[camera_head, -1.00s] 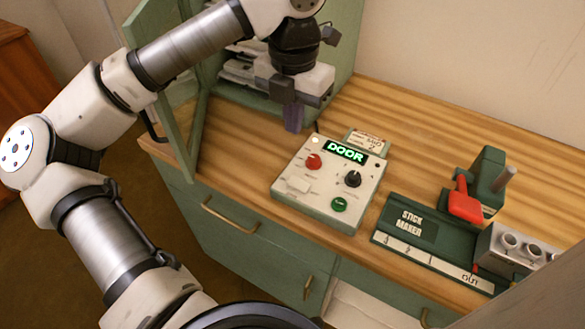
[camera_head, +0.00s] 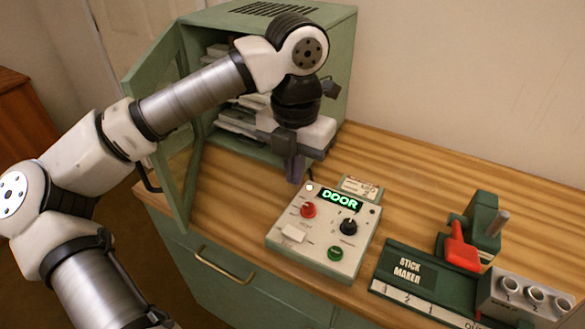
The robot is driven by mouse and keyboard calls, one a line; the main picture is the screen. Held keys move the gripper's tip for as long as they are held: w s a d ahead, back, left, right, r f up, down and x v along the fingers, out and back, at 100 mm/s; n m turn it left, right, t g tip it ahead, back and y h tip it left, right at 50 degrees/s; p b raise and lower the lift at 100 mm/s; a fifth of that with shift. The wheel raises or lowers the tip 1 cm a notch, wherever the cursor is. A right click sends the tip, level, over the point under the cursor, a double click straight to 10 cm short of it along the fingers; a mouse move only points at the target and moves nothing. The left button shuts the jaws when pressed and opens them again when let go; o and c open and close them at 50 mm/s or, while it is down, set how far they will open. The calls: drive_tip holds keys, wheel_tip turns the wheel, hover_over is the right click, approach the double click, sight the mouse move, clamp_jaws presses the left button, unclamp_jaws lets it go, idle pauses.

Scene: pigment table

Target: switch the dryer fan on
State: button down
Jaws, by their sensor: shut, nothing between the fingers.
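The dryer is a green cabinet (camera_head: 338,75) at the back left, with trays inside and its glazed door (camera_head: 172,150) standing open. The control box (camera_head: 318,262) in front of it shows "DOOR" in green on its display (camera_head: 341,200). It carries a red knob (camera_head: 308,210), a black knob (camera_head: 348,227), a white rocker switch (camera_head: 294,233) and a green button (camera_head: 335,253). Which of these is the fan control is too small to read. My gripper (camera_head: 294,172) is shut and empty, pointing down just behind the box's upper left edge, in front of the cabinet opening.
A stick maker (camera_head: 400,290) with a red-handled press (camera_head: 458,250) stands to the right. A grey block with several numbered round holders (camera_head: 495,298) is at the far right. Drawers are below.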

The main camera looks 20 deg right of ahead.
wheel_tip(320, 180, up, 14)
drive_tip(key=s+d, duration=0.1)
drive_tip(key=shift+s+d, duration=0.15)
drive_tip(key=shift+s, duration=0.15)
idle(0.5)
